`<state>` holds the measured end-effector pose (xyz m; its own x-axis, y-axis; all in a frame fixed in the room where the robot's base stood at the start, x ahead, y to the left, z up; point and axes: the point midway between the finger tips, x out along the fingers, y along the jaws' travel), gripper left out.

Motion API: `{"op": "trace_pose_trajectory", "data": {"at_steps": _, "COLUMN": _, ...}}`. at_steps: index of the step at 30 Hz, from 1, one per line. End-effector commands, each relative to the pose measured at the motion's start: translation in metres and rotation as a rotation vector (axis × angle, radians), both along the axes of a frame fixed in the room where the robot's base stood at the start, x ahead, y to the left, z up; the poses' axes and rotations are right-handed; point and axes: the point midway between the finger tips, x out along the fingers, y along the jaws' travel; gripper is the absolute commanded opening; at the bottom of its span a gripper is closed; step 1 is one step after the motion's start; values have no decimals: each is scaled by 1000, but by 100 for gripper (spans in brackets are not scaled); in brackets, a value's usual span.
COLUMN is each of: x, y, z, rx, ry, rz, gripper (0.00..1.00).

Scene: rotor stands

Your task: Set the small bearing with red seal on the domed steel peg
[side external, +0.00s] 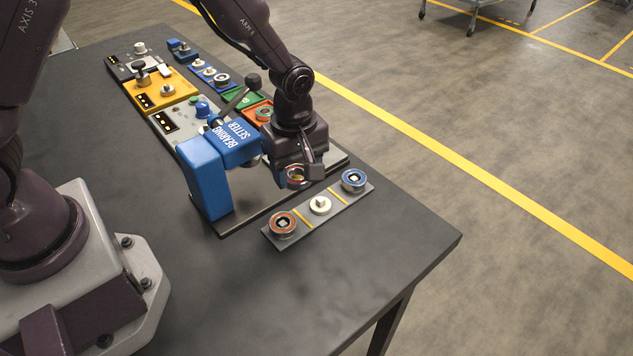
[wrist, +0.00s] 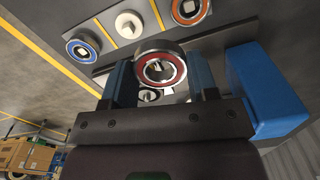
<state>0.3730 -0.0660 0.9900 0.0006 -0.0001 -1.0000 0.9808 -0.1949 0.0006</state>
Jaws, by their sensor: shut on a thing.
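The small bearing with red seal (wrist: 160,72) is a steel ring with a red face, held between the two fingers of my gripper (wrist: 160,82). In the side view the bearing (side external: 296,176) hangs at my gripper (side external: 306,164), above the work near the blue bearing setter. My gripper is shut on it. In the wrist view a small pale round part (wrist: 148,96) shows just past the bearing's lower edge, mostly hidden. I cannot tell whether it is the domed steel peg. The bearing looks apart from the surface below.
The blue bearing setter (side external: 206,180) stands close left of my gripper. A grey strip (side external: 302,229) in front carries an orange-sealed bearing (side external: 283,224), a pale square-topped post (side external: 320,205) and a blue-sealed bearing (side external: 353,180). The table's front right is clear.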

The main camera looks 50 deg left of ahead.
Motion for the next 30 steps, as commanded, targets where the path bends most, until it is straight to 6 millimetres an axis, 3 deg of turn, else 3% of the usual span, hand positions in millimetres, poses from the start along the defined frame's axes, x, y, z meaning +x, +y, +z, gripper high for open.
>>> {"op": "trace_pose_trajectory", "data": {"at_steps": 6, "x": -53, "y": 9, "z": 26, "rx": -1, "ry": -1, "rz": 0, "gripper": 27}}
{"op": "trace_pose_trajectory", "data": {"at_steps": 13, "x": -83, "y": 15, "z": 40, "rx": 0, "ry": -1, "rz": 0, "gripper": 27}}
{"op": "trace_pose_trajectory", "data": {"at_steps": 19, "x": -90, "y": 16, "z": 56, "rx": -1, "ry": -4, "rz": -1, "gripper": 27}}
{"op": "trace_pose_trajectory", "data": {"at_steps": 26, "x": -90, "y": 16, "z": 93, "rx": -2, "ry": -7, "rz": 0, "gripper": 27}}
{"op": "trace_pose_trajectory", "data": {"at_steps": 30, "x": -70, "y": 23, "z": 95, "rx": 2, "ry": 0, "rz": 6, "gripper": 27}}
